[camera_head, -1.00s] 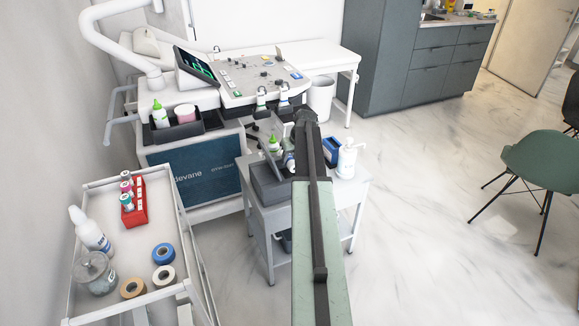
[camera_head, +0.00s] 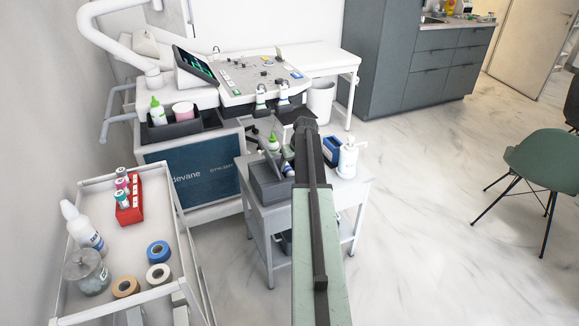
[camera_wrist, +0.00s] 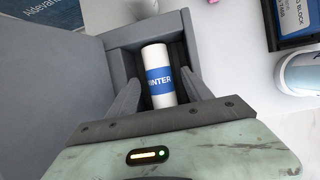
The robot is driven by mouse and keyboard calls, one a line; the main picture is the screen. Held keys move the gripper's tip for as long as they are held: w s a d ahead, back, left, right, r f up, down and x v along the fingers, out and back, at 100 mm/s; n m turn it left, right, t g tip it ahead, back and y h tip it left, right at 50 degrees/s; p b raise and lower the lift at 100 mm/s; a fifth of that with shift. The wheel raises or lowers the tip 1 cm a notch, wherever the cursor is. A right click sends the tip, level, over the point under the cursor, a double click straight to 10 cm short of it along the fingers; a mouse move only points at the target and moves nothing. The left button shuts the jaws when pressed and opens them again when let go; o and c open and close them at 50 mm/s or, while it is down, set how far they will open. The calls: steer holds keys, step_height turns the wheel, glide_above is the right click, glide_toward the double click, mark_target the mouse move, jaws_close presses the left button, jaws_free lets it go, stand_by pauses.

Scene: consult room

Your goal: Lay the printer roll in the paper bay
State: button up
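The printer roll (camera_wrist: 160,82), white with a blue band and part of the word "PRINTER", lies in the dark recess of the paper bay (camera_wrist: 122,60) in the wrist view. The bay is part of a grey printer (camera_head: 268,185) on the small white cart in the head view. My gripper (camera_wrist: 161,78) has one finger on each side of the roll, with dark gaps showing beside it, so it looks open. I cannot tell whether the roll touches the bay floor. In the head view my arm hides the gripper, bay and roll.
A blue box (camera_head: 332,150) and a white pump bottle (camera_head: 347,158) stand right of the printer on the cart (camera_head: 290,215). A green-capped bottle (camera_head: 274,143) stands behind it. A white trolley (camera_head: 140,255) with tape rolls and bottles is at left.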

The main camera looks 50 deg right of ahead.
steer(key=shift+r, duration=0.1)
steer(key=shift+r+p, duration=0.3)
steer(key=shift+p, duration=0.15)
steer(key=p+v, duration=1.1)
steer(key=v, duration=0.1)
steer(key=shift+r, duration=0.25)
